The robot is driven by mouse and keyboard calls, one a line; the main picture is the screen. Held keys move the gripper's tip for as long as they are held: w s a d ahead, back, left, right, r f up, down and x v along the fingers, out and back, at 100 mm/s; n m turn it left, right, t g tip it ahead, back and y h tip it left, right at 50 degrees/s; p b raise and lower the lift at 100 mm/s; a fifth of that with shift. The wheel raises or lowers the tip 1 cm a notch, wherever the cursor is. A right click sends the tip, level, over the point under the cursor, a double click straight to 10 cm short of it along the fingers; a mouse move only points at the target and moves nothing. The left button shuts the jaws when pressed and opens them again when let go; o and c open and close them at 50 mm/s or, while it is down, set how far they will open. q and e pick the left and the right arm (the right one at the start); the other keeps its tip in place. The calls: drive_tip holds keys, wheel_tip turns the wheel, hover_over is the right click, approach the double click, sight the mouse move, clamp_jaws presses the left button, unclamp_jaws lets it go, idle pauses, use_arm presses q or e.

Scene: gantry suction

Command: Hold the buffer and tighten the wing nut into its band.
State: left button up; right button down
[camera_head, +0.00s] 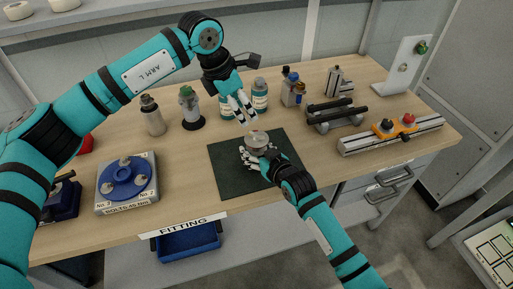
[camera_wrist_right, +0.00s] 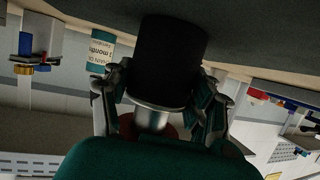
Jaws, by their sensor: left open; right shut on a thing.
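The buffer (camera_wrist_right: 170,62) shows in the right wrist view as a black cylinder with a metal collar. In the head view its grey round end (camera_head: 257,139) shows above the dark green mat (camera_head: 232,184). My right gripper (camera_head: 257,158) is shut on the buffer over the mat; its fingers also show on both sides of it in the right wrist view (camera_wrist_right: 160,100). My left gripper (camera_head: 243,112) is open and empty, pointing down, above and slightly left of the buffer, apart from it. I cannot make out the wing nut or its band at this size.
Several bottles (camera_head: 152,115) stand along the back of the table. A blue round fixture (camera_head: 128,182) sits at the left. A rail with orange and red parts (camera_head: 390,135) and black bars (camera_head: 338,115) lie at the right. The mat around the buffer is clear.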

sight(257, 132)
use_arm(q)
drive_tip(key=o, duration=0.4)
drive_tip(key=shift+w+d+r+n+y, duration=0.15)
drive_tip(key=shift+w+d+n+y, duration=0.3)
drive_tip(key=shift+n, duration=0.55)
drive_tip(key=d+f+n+y, duration=0.1)
drive_tip(key=f+n, duration=0.1)
drive_tip(key=f, duration=0.1)
drive_tip(key=f+n+g, duration=0.1)
drive_tip(key=f+n, duration=0.2)
drive_tip(key=d+f+n+y, duration=0.1)
drive_tip(key=f+n, duration=0.1)
drive_tip(key=f, duration=0.1)
drive_tip(key=shift+w+d+f+g+y, duration=0.35)
drive_tip(key=shift+w+g, duration=0.05)
drive_tip(key=c, duration=1.1)
drive_tip(key=shift+c, duration=0.3)
